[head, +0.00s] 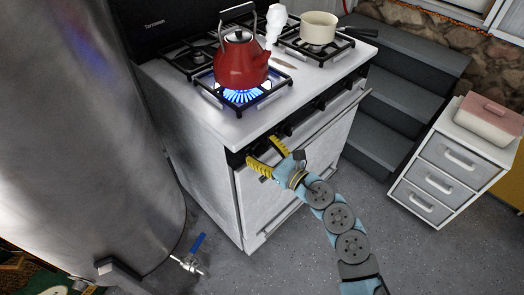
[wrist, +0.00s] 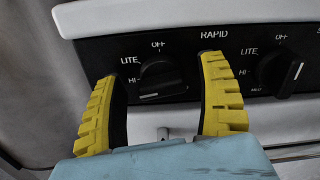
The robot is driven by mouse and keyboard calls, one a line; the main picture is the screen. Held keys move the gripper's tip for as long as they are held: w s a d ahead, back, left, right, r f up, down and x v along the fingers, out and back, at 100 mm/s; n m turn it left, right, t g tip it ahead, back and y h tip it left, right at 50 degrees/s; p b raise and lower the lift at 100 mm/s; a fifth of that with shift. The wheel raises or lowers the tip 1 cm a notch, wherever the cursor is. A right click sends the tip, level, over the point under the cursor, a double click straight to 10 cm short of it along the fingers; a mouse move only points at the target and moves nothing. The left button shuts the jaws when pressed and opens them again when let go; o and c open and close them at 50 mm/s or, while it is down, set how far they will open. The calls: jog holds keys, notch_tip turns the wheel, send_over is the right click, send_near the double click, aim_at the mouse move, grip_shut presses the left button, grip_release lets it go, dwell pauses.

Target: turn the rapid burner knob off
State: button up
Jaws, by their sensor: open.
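In the wrist view, a black knob (wrist: 161,78) on the stove's black control panel sits between my fingers. Labels OFF, LITE and HI stand around it, and RAPID is printed to its upper right. Its grip bar lies roughly level, turned away from OFF, with a small white mark near its lower left. My gripper (wrist: 161,95) is open, one yellow finger on each side of the knob; I cannot tell whether they touch it. In the head view, my gripper (head: 264,157) is at the stove's front left corner and the knob is hidden. A blue flame (head: 241,96) burns at the front left burner.
A red kettle (head: 241,60) stands over the flame. A second knob (wrist: 282,72) is right of my right finger. A cream pot (head: 318,27) sits at the back right. A large metal cylinder (head: 130,150) stands left of the stove. The floor in front is clear.

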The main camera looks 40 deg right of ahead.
jog(key=c, duration=1.2)
jog(key=shift+m, duration=0.3)
jog(key=m+p, duration=0.3)
jog(key=m, duration=0.1)
jog(key=shift+d, duration=0.15)
jog(key=m+p, duration=0.4)
jog(key=m, duration=0.1)
jog(key=shift+d, duration=0.1)
jog(key=m+p, duration=0.5)
jog(key=shift+m, duration=0.3)
jog(key=m+p, duration=0.4)
jog(key=shift+d+f+m, duration=0.1)
jog(key=shift+f+m, duration=0.15)
jog(key=shift+m, duration=0.05)
jog(key=shift+f+p, duration=0.1)
jog(key=shift+p, duration=0.25)
